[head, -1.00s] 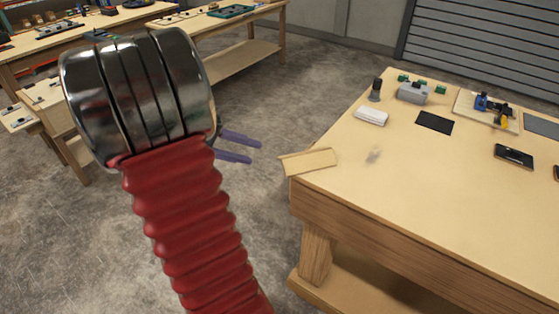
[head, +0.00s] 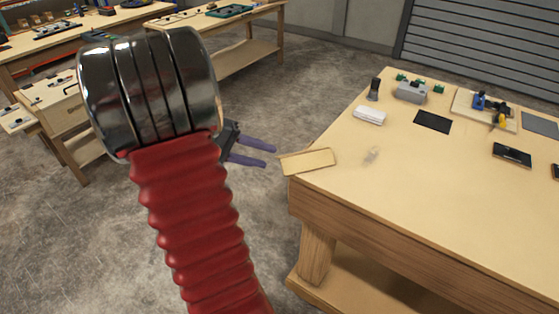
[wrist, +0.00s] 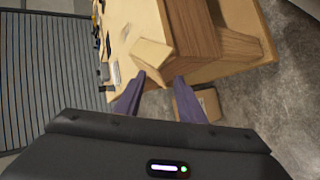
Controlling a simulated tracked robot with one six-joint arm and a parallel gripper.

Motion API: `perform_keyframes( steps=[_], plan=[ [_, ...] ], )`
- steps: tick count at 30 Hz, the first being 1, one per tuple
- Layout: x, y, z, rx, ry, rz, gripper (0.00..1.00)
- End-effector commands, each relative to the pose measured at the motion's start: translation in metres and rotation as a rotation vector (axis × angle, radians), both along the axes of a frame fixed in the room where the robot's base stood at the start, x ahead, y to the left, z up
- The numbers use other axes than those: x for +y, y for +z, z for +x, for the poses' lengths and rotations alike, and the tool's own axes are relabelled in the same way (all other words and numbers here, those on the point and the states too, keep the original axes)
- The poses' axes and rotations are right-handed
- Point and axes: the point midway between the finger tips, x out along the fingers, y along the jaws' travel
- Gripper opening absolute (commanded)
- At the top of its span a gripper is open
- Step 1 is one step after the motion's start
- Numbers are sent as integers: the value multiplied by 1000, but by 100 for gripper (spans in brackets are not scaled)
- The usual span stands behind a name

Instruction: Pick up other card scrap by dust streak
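A tan card scrap (head: 307,161) lies at the left corner of the wooden workbench, its left end overhanging the edge. A faint grey dust streak (head: 372,156) is on the benchtop just right of it. In the wrist view the card scrap (wrist: 152,52) shows beyond the fingertips. My gripper (head: 271,156) has two purple fingers, parted with nothing between them. It is off the bench's left side, a little left of the card and apart from it. In the wrist view my gripper (wrist: 160,78) is open below the card.
The workbench (head: 430,190) also holds a white block (head: 369,116), a black sheet (head: 433,122), a grey device (head: 411,91) and a black case (head: 512,155). A cardboard box (wrist: 198,103) is low beside the bench. Other benches stand at the back left.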

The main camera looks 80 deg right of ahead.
Motion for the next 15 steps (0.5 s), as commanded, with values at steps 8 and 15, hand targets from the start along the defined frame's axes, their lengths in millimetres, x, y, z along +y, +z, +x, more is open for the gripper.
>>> perform_keyframes(
  steps=[8,15],
  plan=[
    [-12,-15,-24,1,-4,0,36],
    [-19,-25,-37,0,-3,1,36]
  ],
)
